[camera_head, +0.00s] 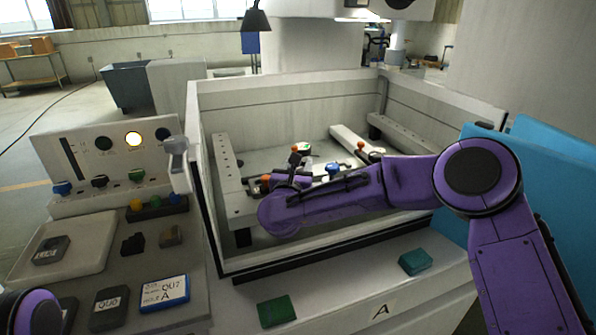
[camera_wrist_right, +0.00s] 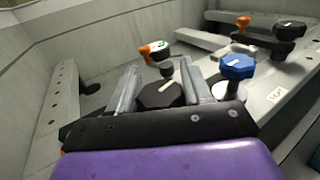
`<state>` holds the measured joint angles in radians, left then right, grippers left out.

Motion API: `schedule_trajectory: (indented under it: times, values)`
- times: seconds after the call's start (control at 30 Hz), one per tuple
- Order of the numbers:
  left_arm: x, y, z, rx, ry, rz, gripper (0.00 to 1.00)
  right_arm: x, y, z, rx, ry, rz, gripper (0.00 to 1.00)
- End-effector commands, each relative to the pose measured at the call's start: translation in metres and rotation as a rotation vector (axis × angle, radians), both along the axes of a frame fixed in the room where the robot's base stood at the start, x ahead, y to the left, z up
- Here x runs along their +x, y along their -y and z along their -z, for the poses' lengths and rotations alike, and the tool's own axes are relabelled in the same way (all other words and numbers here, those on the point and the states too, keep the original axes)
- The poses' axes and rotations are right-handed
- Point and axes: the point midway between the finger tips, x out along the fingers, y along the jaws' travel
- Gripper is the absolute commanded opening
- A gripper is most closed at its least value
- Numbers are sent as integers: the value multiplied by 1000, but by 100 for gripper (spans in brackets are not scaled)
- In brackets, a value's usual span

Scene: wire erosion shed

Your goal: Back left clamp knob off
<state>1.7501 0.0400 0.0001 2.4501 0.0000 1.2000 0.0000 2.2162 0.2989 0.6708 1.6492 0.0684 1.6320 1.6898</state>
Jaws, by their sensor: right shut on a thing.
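My right gripper (camera_wrist_right: 160,92) is inside the tank, with its two grey fingers shut on a black knob (camera_wrist_right: 162,96). The fingers and wrist hide what is under this knob, so I cannot tell whether it sits on a stud. Just beyond is an orange-tipped clamp with a green-and-white-topped knob (camera_wrist_right: 158,52), also seen in the head view (camera_head: 303,149). A blue knob (camera_wrist_right: 237,66) stands to the right, also in the head view (camera_head: 332,168). A further clamp with a black knob (camera_wrist_right: 289,31) and an orange tip is at the far right. My left gripper is out of view.
A control panel (camera_head: 105,160) with knobs and a lit yellow lamp stands left. Green blocks (camera_head: 276,310) (camera_head: 415,261) lie on the front ledge.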

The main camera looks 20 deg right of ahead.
Motion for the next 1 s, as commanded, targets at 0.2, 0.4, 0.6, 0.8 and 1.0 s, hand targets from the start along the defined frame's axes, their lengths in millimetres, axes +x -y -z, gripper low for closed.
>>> schedule_trajectory:
  times: [0.2, 0.4, 0.6, 0.8, 1.0]
  values:
    - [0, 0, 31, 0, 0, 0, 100, 1, -1, 7, 5, 1, -166, 18]
    - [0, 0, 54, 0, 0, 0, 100, 2, -3, 6, 6, 3, -355, 18]
    - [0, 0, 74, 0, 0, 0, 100, 2, -7, 6, 5, 4, -544, 18]
    - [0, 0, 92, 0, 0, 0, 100, 2, -10, 6, 5, 3, -729, 18]
    - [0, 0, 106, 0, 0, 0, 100, 1, -13, 4, 5, 2, -892, 18]
